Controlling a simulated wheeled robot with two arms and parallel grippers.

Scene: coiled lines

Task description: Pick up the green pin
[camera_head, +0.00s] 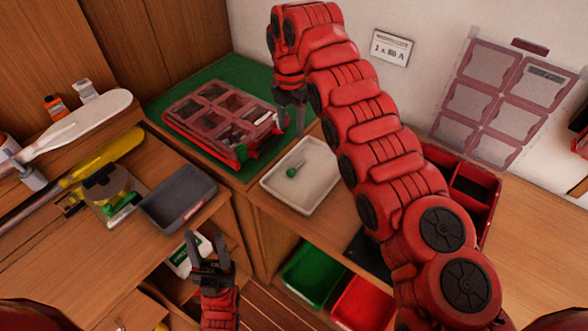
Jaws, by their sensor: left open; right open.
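My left gripper (206,243) is open and empty at the lower middle, nearer the viewer than the tray.
A red compartment case (222,118) sits on a green mat (168,97). A dark grey tray (178,198) and a green-handled tool (119,208) are left. Green (314,272) and red (363,303) bins stand below. My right arm hides some of the bench and red boxes (474,187).

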